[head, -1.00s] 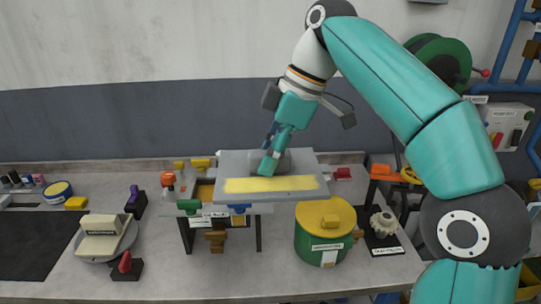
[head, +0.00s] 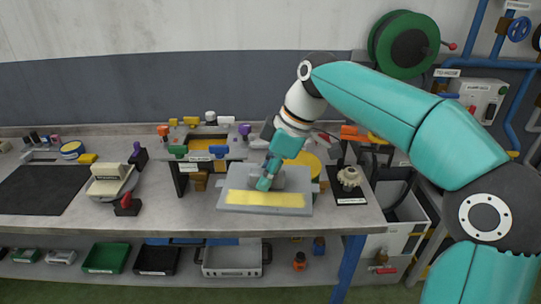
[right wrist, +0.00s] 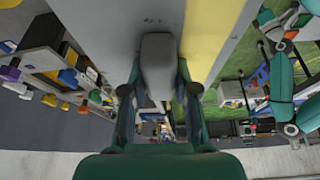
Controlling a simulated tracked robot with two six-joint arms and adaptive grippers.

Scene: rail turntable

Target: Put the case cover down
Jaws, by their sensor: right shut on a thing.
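The case cover (head: 225,205) is a grey plate with a yellow stripe along its near side and a grey block handle. In the head view it appears over the front middle of the bench. I cannot tell whether it touches the bench top. My right gripper (head: 267,180) is shut on the handle from above. In the right wrist view the handle (right wrist: 159,65) sits between the two fingers (right wrist: 160,100), with the cover's grey and yellow face (right wrist: 205,35) behind it. My left gripper is in neither current view.
Behind the cover stands a frame with coloured clamps (head: 205,140), and a yellow-topped drum (head: 308,160) is partly hidden. A gear on a black stand (head: 349,178) is to the right. A black mat (head: 40,190) and a round turntable (head: 112,185) are left. Bare bench shows left of the cover.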

